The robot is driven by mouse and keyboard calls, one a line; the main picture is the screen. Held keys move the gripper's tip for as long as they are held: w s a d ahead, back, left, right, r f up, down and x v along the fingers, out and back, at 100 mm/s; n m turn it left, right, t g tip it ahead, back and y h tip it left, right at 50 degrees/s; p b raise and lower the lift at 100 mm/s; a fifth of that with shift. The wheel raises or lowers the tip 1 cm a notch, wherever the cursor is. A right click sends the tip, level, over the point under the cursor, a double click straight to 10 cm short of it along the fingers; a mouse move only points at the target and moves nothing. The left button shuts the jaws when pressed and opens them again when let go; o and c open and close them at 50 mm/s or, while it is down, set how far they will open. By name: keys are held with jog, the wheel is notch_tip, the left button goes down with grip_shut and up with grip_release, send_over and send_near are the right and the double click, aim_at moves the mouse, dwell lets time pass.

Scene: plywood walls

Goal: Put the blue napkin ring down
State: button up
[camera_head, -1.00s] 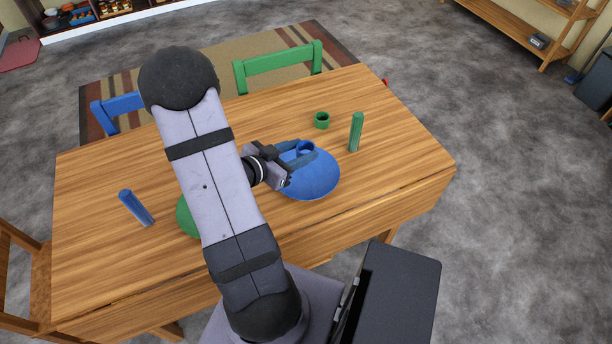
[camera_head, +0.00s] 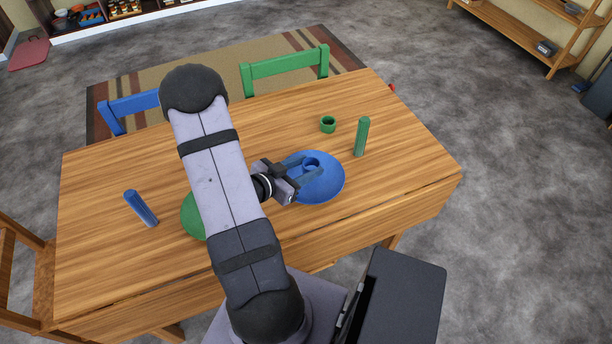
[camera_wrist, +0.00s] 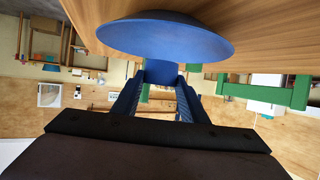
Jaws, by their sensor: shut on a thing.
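The blue napkin ring (camera_head: 311,163) is between the fingers of my gripper (camera_head: 306,170), which is shut on it. In the wrist view the ring (camera_wrist: 161,72) shows between the two blue fingers (camera_wrist: 158,95), against the blue plate (camera_wrist: 165,40). In the head view the ring is over the far part of the blue plate (camera_head: 322,190). I cannot tell whether the ring touches the plate. My gripper reaches in from the left, low over the plate.
A blue cylinder (camera_head: 141,208) is at the table's left. A green plate (camera_head: 193,216) is partly hidden by my arm. The wooden table (camera_head: 400,150) is bare at the right.

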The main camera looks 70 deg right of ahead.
jog(key=shift+f, duration=0.1)
jog(key=shift+f, duration=1.95)
jog(key=shift+f, duration=0.1)
jog(key=o, duration=1)
jog(key=shift+o, duration=0.2)
jog(key=shift+r, duration=0.2)
jog(key=shift+w+a, duration=0.15)
jog(key=shift+a, duration=0.15)
jog(key=v, duration=1.1)
jog(key=shift+a+b, duration=0.15)
jog(key=shift+b, duration=0.25)
